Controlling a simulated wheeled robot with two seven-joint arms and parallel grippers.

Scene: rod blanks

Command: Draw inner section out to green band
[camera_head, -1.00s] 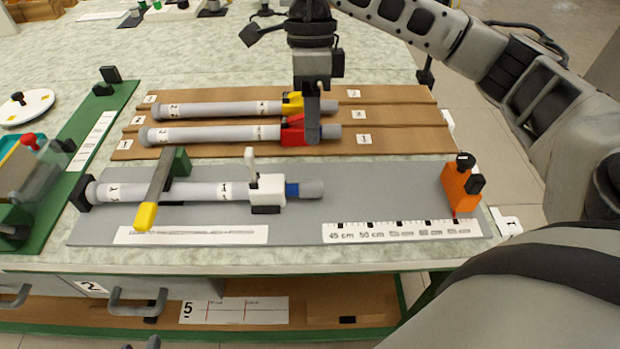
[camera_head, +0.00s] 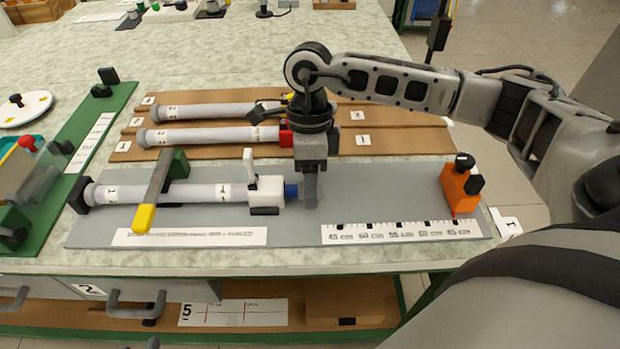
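A telescoping rod (camera_head: 180,193) lies clamped along the grey fixture board (camera_head: 390,200). A white collar with an upright lever (camera_head: 266,190) sits at its right end. A short blue band (camera_head: 291,190) and the grey end of the inner section (camera_head: 301,191) stick out to the right of the collar. My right gripper (camera_head: 310,200) points down at that grey end and partly covers it. Whether its fingers are closed on the end cannot be told. No green band shows on the rod. My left gripper is not in view.
A yellow-tipped clamp bar (camera_head: 158,188) crosses the rod. An orange stop (camera_head: 460,188) stands at the board's right, behind a printed scale (camera_head: 400,232). Two more rods, one with a red collar (camera_head: 286,136), lie on the brown rack (camera_head: 400,125) behind. Board right of the gripper is clear.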

